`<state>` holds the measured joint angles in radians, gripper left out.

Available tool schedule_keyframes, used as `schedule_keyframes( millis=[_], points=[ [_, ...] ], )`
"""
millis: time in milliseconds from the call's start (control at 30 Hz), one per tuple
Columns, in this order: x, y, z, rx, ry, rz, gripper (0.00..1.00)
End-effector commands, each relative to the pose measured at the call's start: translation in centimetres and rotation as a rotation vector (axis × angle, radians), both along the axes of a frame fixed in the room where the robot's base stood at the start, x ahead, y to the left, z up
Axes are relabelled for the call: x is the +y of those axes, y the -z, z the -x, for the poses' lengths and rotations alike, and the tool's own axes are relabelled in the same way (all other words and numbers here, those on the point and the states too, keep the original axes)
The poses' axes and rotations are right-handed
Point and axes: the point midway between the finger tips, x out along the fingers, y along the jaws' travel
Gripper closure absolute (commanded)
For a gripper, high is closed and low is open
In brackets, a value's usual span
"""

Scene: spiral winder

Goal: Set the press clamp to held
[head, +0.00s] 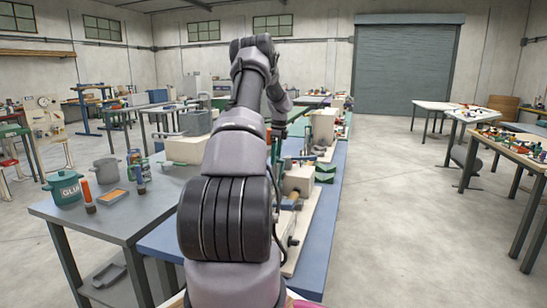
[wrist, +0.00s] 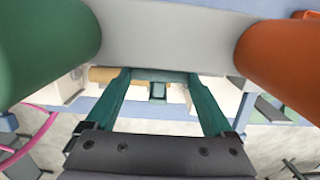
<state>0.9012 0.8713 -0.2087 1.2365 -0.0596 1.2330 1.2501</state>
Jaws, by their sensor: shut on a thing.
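My gripper (wrist: 160,78) shows in the wrist view as two teal fingers reaching up from a dark mount. It is shut on a teal piece (wrist: 158,91) between the fingers. This piece may be part of the press clamp, but its full shape and setting cannot be told. A wide pale bar (wrist: 170,35) crosses just beyond the fingertips, with a large green cylinder (wrist: 40,45) at its left and an orange one (wrist: 285,60) at its right. In the head view my own arm hides the gripper and whatever it holds.
A blue bench (head: 322,215) runs away from me with pale machine blocks (head: 299,180) and green brackets (head: 325,172) on it. The floor at right is clear up to cluttered tables (head: 510,150).

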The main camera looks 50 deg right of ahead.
Motion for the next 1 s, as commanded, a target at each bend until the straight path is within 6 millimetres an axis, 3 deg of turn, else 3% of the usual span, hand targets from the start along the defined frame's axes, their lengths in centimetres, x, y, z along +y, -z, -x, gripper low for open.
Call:
schedule_keyframes(
  millis=[467,1000],
  points=[
    [-2.6,0.9,6.4,-0.378,0.009,-0.147,1.00],
    [-4.9,5.5,12.5,-0.859,0.008,-0.334,1.00]
  ],
)
